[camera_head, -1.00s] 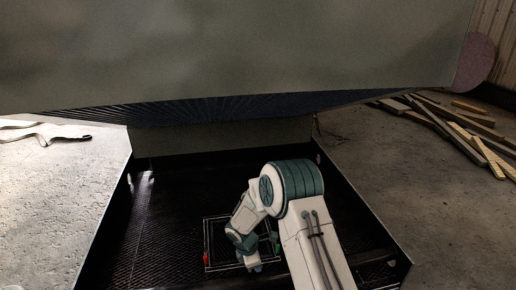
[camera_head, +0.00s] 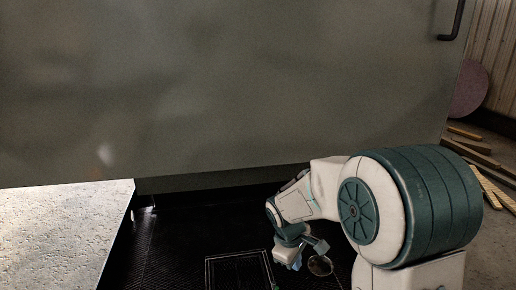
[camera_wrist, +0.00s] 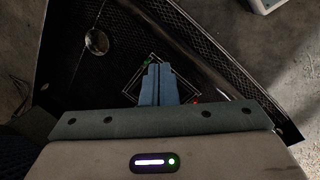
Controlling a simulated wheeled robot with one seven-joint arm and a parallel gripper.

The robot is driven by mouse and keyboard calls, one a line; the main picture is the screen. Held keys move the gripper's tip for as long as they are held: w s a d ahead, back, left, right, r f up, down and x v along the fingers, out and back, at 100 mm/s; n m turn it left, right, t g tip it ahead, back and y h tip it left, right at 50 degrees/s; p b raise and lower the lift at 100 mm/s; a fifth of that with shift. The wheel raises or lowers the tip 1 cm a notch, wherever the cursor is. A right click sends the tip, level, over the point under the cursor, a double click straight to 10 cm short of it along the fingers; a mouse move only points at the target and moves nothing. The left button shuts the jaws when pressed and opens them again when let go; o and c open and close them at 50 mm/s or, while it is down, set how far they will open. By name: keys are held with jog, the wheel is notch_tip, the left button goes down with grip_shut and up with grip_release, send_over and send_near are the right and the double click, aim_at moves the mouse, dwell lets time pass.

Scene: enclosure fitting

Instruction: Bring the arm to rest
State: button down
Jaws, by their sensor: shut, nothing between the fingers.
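My arm reaches in from the lower right of the head view. My gripper (camera_head: 296,262) points down over the dark mesh-floored tray. In the wrist view its two blue fingers (camera_wrist: 159,84) are together with nothing between them. They hang above a thin square frame outline (camera_wrist: 150,72) on the tray floor, with a green spot and a red spot near it. The frame also shows in the head view (camera_head: 208,272), partly cut off by the picture's edge. No object is held.
A large grey-green panel (camera_head: 230,90) with a dark handle (camera_head: 457,22) fills the upper head view. A round shiny disc (camera_wrist: 96,42) shows over the tray (camera_wrist: 205,50). Wooden boards (camera_head: 490,178) lie on the concrete at right.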

jog(key=s+d+r+m+y+p, duration=0.1)
jog(key=s+d+r+m+p, duration=0.1)
jog(key=s+r+m+p, duration=0.3)
jog(key=s+d+r+m+t+y+p, duration=0.1)
jog(key=s+d+r+m+p, duration=0.2)
jog(key=s+r, duration=1)
notch_tip(320, 180, up, 5)
jog(key=m+p, duration=0.2)
jog(key=p, duration=0.2)
jog(key=shift+s+r+m, duration=0.2)
jog(key=shift+s+m, duration=0.2)
